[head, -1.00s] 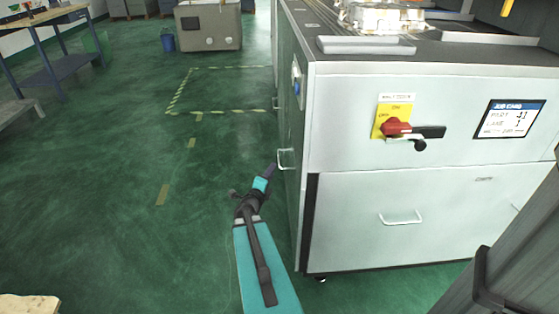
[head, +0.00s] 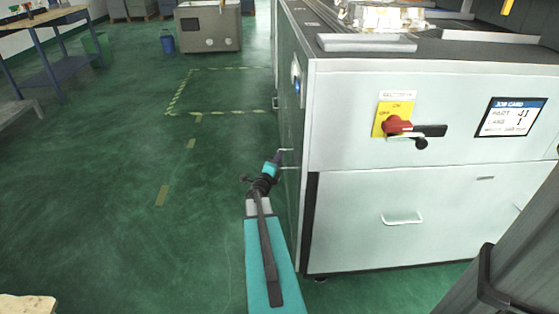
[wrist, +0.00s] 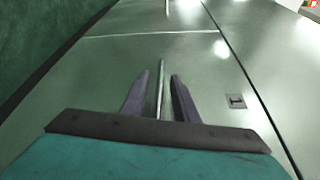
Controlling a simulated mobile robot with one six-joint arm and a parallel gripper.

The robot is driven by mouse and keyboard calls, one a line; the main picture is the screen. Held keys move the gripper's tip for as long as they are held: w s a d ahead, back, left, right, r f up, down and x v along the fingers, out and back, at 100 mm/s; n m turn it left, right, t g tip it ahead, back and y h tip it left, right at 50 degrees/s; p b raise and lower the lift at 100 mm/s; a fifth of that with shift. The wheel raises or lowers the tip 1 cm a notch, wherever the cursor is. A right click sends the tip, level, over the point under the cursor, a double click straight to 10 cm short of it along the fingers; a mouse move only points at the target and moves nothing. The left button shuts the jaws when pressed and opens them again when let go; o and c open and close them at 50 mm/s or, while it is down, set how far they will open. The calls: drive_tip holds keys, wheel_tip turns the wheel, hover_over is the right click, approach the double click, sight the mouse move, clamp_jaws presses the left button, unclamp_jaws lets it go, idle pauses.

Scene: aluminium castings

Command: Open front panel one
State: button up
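Front panel one (wrist: 205,90) is a pale grey-green flat panel with a small dark "1" plate (wrist: 236,101) on its right part. In the head view it is on the machine's left side, seen very edge-on. Its handle (wrist: 161,82) is a thin metal bar. My gripper (wrist: 160,80) is open, with its two dark fingers on either side of the bar and a gap showing on each side. The gripper also shows at the handle in the head view (head: 279,158), where its fingers are small. The panel looks flush with the machine side.
A seam separates panel one from a neighbouring panel with its own handle (wrist: 167,6). The machine front has a red rotary switch (head: 397,125), a job card (head: 511,117) and a drawer handle (head: 402,218). Green floor (head: 130,190) left of the machine is clear.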

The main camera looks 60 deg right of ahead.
drive_tip(key=shift+d, duration=0.25)
clamp_jaws()
idle(1.4)
drive_tip(key=shift+w+d, duration=0.1)
drive_tip(key=shift+d, duration=0.2)
drive_tip(key=shift+a+f, duration=0.1)
drive_tip(key=shift+a, duration=0.25)
